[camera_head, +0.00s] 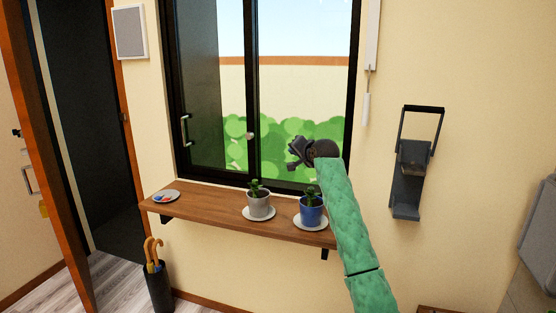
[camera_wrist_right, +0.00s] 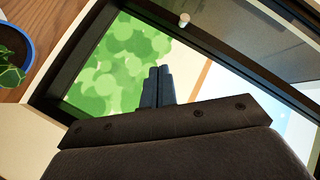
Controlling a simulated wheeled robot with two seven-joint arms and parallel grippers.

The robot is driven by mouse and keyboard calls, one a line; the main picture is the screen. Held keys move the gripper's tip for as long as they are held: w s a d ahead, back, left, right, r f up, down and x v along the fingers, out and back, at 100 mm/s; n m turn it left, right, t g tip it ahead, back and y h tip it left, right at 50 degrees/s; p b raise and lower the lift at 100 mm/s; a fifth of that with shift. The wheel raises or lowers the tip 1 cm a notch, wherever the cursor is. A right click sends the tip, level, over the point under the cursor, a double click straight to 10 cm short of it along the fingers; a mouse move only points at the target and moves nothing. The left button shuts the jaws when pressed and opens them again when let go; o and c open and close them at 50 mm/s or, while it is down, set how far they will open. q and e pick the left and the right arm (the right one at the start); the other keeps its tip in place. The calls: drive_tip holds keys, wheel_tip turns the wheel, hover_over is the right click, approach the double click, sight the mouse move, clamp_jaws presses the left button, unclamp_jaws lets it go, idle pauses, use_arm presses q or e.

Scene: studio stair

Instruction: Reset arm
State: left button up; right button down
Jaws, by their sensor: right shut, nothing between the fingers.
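My right arm (camera_head: 347,215), in a green sleeve, reaches up from the bottom of the head view. Its dark gripper (camera_head: 293,153) is in front of the window, above the right part of the wooden shelf. In the right wrist view the two fingers (camera_wrist_right: 158,85) are together, shut, with nothing held between them. My left gripper is not in view.
The wooden shelf (camera_head: 200,208) bears a grey pot (camera_head: 259,205), a blue pot (camera_head: 311,211) and a small dish (camera_head: 165,196). The blue pot (camera_wrist_right: 12,45) is near the gripper. The window (camera_head: 262,110) is behind it. A black wall holder (camera_head: 408,185) hangs to the right. An umbrella stand (camera_head: 158,285) is below.

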drive_tip(key=s+d+r+n+h, duration=0.2)
drive_tip(key=s+r+n, duration=0.1)
drive_tip(key=s+n, duration=0.35)
drive_tip(key=s+d+f+g+h, duration=0.1)
drive_tip(key=s+d+f+g, duration=0.1)
drive_tip(key=s+f, duration=0.9)
drive_tip(key=s+d+f+n+g+h, duration=0.15)
drive_tip(key=s+f, duration=0.45)
drive_tip(key=f, duration=1)
drive_tip(key=s+d+f+g+h, duration=0.1)
drive_tip(key=s+d+f+g, duration=0.15)
drive_tip(key=s+f, duration=0.85)
drive_tip(key=s+d+f+g, duration=0.1)
drive_tip(key=s+f+g, duration=0.2)
drive_tip(key=s+f, duration=1.3)
drive_tip(key=s+d+f+g, duration=0.1)
drive_tip(key=s+f+g, duration=0.2)
drive_tip(key=s+f, duration=1.3)
drive_tip(key=s, duration=0.7)
drive_tip(key=shift+s+m, duration=0.25)
drive_tip(key=shift+m, duration=0.05)
